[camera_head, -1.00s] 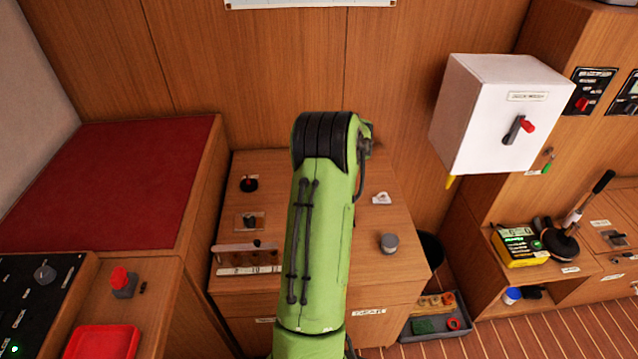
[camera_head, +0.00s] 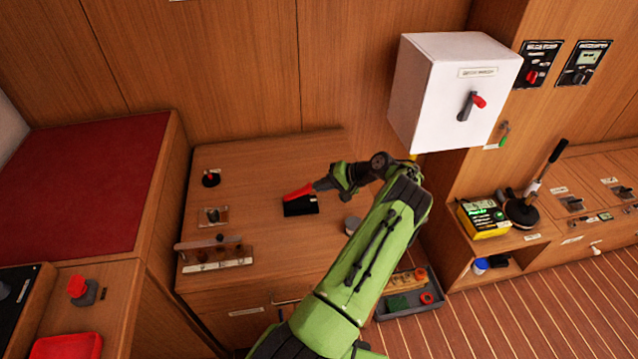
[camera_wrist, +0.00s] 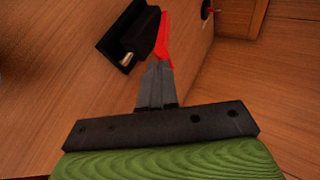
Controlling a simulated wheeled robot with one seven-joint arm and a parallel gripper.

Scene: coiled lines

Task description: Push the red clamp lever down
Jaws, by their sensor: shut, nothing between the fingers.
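The red clamp lever (camera_head: 299,192) is on the wooden counter top, with its black block-shaped base (camera_head: 301,207) just below it in the head view. In the wrist view the red lever (camera_wrist: 163,42) runs along the side of the black base (camera_wrist: 128,38). My gripper (camera_head: 319,184) is shut and empty, with its grey fingertips (camera_wrist: 158,66) at the near end of the lever. The tips overlap the lever in the picture; I cannot tell whether they touch it. How far the lever is tilted is hard to tell.
A grey round knob (camera_head: 352,224) stands right of the clamp, partly behind my arm. A wooden rack (camera_head: 215,254) and a small red-topped switch (camera_head: 211,178) are on the counter's left. A white box (camera_head: 450,95) with a red-tipped handle hangs on the wall at upper right.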

